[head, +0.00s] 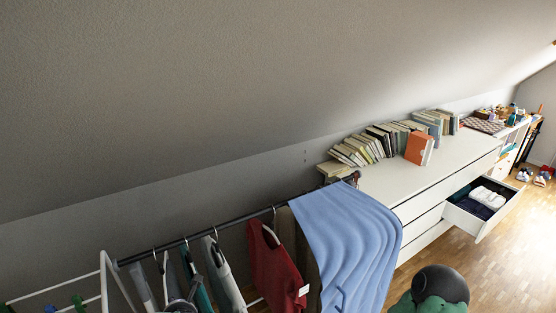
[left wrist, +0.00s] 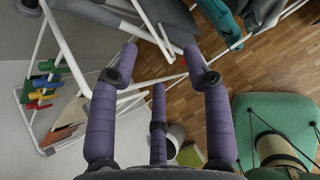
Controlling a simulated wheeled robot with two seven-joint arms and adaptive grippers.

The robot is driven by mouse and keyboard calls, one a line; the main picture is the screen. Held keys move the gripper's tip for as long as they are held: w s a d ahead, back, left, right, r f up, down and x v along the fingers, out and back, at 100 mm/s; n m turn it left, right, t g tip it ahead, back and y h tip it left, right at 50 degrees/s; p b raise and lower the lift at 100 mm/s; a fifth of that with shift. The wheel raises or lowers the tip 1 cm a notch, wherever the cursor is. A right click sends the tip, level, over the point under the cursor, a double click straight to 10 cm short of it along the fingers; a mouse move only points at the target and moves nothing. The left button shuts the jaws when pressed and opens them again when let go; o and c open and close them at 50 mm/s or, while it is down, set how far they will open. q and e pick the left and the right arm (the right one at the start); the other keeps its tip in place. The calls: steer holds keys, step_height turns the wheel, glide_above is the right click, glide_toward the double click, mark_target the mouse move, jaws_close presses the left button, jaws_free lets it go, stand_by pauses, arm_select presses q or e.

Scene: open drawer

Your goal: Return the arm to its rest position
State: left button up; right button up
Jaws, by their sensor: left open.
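My left gripper (left wrist: 159,66) shows in the left wrist view, with its purple padded fingers spread apart. It is open and nothing is between the fingers. Behind the fingers are white rack bars and the wood floor. In the head view the left gripper cannot be made out clearly. My right gripper is in neither view. In the head view an open drawer (head: 466,209) stands out from the white dresser (head: 425,178) at the right. Dark and white folded clothes (head: 487,197) lie in it.
A clothes rail (head: 190,237) with hanging garments runs along the sloped wall. A blue cloth (head: 345,240) drapes over its right end. Books (head: 380,143) stand on the dresser. In the wrist view, a green cushioned seat (left wrist: 270,120) is at right. Floor (head: 510,255) is clear at right.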

arm_select(q)
steer(key=s+d+f+m+g+h, duration=0.15)
steer(key=d+f+m, duration=0.25)
steer(key=f+m, duration=0.55)
steer(key=s+d+f+m+g+h, duration=0.1)
steer(key=d+f+m+h, duration=0.25)
steer(key=f+m, duration=0.6)
steer(key=s+d+f+m+g+h, duration=0.1)
steer(key=s+d+f+m+g, duration=0.1)
steer(key=s+d+f+m, duration=0.2)
steer(key=s+d+f+m+g+h, duration=0.2)
steer(key=s+d+f+m, duration=0.3)
steer(key=s+m, duration=0.5)
steer(key=f+m, duration=0.1)
steer(key=m, duration=0.2)
steer(key=shift+s+f+g, duration=0.25)
steer(key=shift+g, duration=0.1)
